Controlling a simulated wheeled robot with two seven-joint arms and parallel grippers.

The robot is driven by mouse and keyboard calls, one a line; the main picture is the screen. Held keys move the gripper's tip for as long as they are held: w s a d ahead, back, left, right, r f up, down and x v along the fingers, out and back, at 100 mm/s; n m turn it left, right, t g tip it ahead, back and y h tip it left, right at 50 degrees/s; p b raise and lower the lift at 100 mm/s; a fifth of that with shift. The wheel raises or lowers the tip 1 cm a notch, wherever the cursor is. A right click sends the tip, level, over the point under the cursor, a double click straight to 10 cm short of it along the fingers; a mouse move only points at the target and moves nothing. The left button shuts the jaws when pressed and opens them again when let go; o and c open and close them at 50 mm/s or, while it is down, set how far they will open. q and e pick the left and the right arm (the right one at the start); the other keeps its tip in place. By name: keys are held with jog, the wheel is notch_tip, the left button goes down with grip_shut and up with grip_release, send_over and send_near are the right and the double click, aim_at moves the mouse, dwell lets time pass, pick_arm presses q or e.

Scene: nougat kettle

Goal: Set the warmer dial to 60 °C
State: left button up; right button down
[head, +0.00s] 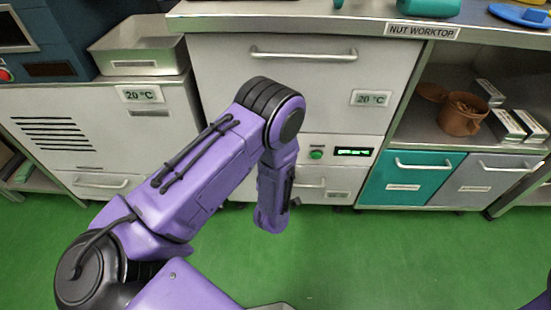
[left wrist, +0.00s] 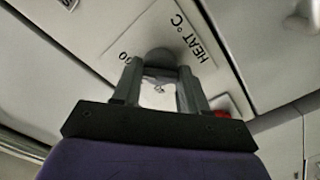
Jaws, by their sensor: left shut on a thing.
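In the left wrist view a round grey dial (left wrist: 160,57) sits on a pale panel marked "HEAT °C" (left wrist: 191,38), seen upside down. My left gripper (left wrist: 160,70) is shut on the dial, one finger on each side. The dial's pointer and most of its scale are hidden or too dim to read. In the head view my purple left arm hides the dial and the left gripper. A dark display with green characters (head: 354,151) shows on the cabinet front, too small to read. My right gripper is not in view.
A green button (head: 316,155) is beside the display. "20 °C" signs are on the middle cabinet (head: 371,98) and the left cabinet (head: 139,94). A red part (left wrist: 222,113) is near the gripper. Teal (head: 411,179) and grey drawers stand at right. The green floor (head: 400,255) is clear.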

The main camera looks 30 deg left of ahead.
pick_arm(q)
jog(key=shift+f, duration=0.1)
dwell(0.3)
jog(key=o, duration=1.1)
jog(key=shift+c, duration=0.2)
jog(key=p+v, duration=0.2)
jog(key=v, duration=0.8)
jog(key=shift+s, duration=0.3)
jog(key=shift+d, duration=0.1)
